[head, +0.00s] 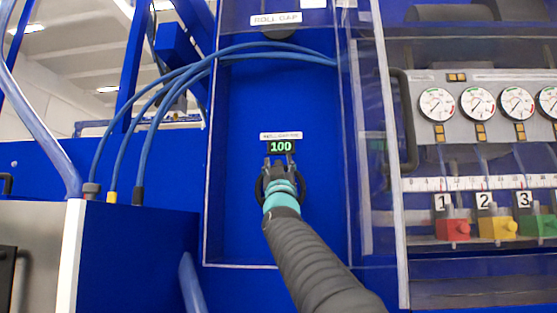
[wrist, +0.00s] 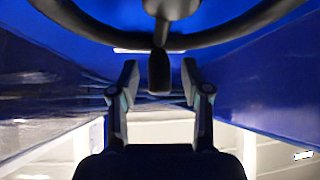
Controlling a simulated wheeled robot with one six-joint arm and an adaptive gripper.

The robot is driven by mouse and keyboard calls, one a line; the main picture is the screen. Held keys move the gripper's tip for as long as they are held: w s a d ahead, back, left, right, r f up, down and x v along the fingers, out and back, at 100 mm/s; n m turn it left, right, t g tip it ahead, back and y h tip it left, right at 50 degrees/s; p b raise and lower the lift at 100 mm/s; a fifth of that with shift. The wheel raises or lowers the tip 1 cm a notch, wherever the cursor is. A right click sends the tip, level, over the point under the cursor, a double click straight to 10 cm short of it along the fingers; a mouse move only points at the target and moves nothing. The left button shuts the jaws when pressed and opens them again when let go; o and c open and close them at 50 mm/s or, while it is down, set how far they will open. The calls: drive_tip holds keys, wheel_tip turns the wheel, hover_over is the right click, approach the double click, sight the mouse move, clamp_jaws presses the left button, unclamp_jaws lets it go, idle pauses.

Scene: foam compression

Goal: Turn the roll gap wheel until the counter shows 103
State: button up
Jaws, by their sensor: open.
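The counter (head: 281,147) reads 100 in green digits, under a white label on the blue panel. Below it is the dark roll gap wheel (head: 302,190), mostly hidden behind my gripper (head: 280,165) and arm in the head view. In the wrist view the wheel's black rim (wrist: 225,35) curves across the top, with its hub above. A dark handle (wrist: 159,72) hangs from the wheel between the two fingers of my gripper (wrist: 159,82). The fingers are open, with a visible gap on each side of the handle.
Clear panel walls frame the recess around the wheel. Blue hoses (head: 160,92) arch across its upper left. To the right are round gauges (head: 437,104) and red, yellow and green blocks (head: 453,229). A black bar handle (head: 403,120) stands between.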

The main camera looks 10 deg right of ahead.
drive_tip(key=shift+w+r, duration=0.15)
clamp_jaws()
drive_tip(key=shift+d, duration=0.15)
